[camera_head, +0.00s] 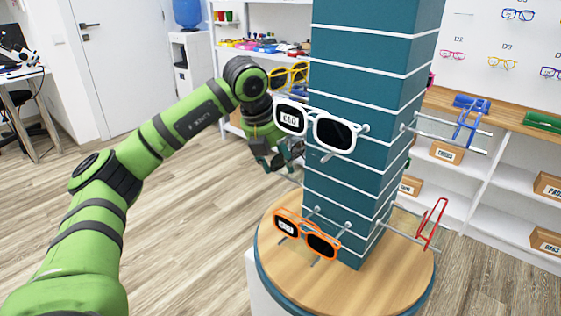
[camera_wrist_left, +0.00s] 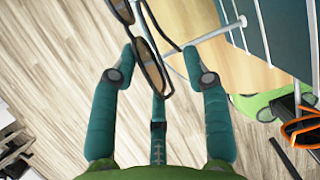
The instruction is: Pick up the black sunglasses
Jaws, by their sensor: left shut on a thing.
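The black sunglasses (camera_wrist_left: 150,66) show in the left wrist view with a dark frame and brown lenses, partly cut off by the top edge. My left gripper (camera_wrist_left: 158,52) is shut on them, with one teal finger on each side of the frame. In the head view my left gripper (camera_head: 279,160) is at the left side of the teal display column, behind the white sunglasses. There I cannot clearly make out the black sunglasses. My right gripper is in neither view.
The teal column (camera_head: 372,60) stands on a round wooden base (camera_head: 400,275). White sunglasses (camera_head: 315,127), yellow glasses (camera_head: 288,76), orange sunglasses (camera_head: 305,235), blue glasses (camera_head: 470,118) and red glasses (camera_head: 432,222) surround it. Metal pegs (camera_head: 450,140) stick out. Open floor (camera_head: 190,215) lies left.

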